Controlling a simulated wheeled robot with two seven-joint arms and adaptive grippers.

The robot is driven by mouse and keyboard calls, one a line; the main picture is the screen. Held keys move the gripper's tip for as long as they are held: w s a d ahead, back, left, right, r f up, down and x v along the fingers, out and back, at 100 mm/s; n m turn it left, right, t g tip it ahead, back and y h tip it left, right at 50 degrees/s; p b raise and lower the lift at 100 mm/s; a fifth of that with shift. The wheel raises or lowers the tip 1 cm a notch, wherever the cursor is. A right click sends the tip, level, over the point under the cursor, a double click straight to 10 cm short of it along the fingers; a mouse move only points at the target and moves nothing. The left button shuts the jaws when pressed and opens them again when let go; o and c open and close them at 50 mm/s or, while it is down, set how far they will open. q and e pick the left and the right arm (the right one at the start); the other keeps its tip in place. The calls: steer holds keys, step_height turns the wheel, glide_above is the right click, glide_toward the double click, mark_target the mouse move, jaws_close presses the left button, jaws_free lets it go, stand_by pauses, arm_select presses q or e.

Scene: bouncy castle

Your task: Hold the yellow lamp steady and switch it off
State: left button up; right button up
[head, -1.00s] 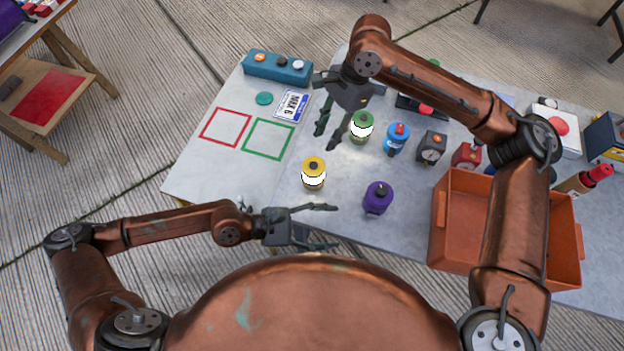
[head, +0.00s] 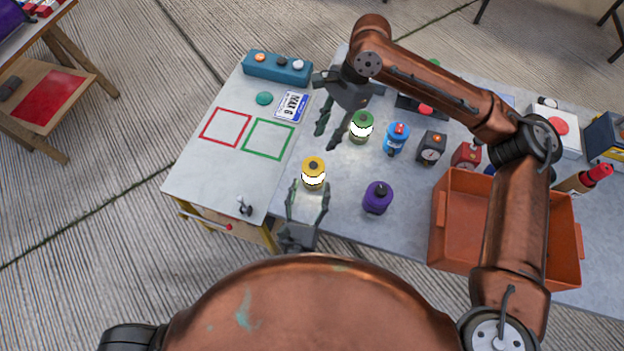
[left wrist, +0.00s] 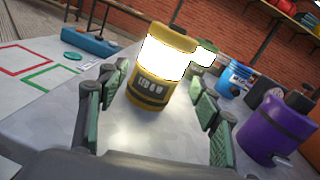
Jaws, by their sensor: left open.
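The yellow lamp (head: 313,166) stands upright on the table, its white band glowing brightly, with a dark knob on its yellow top. It also shows large in the left wrist view (left wrist: 150,93), standing ahead between my fingers. My left gripper (head: 308,190) is open at the near side of the lamp. My right gripper (head: 331,138) hangs above and behind the lamp, fingers apart and empty, left of the green lamp (head: 361,128).
The green lamp is lit too. A blue canister (head: 396,140) and a purple one (head: 377,198) stand to the right, before an orange bin (head: 450,245). Red (head: 226,127) and green (head: 268,139) outlined squares lie empty at the left. A teal button box (head: 277,67) is behind.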

mark_target(317, 158)
arm_select(q)
steer(key=shift+w+d+r+m, duration=0.1)
steer(key=shift+w+r+m, duration=0.2)
steer(key=shift+w, duration=0.35)
steer(key=shift+w+d+r+m, duration=0.1)
steer(key=shift+w+r+m, duration=0.1)
steer(key=shift+w+m, duration=0.35)
steer(key=shift+w+d, duration=0.25)
steer(key=shift+w, duration=1.05)
steer(key=shift+w+d, duration=0.2)
steer(key=shift+w, duration=1.05)
steer(key=shift+w+d, duration=0.25)
steer(key=shift+w, duration=1.05)
steer(key=shift+c, duration=0.5)
jaws_close()
arm_select(e)
jaws_close()
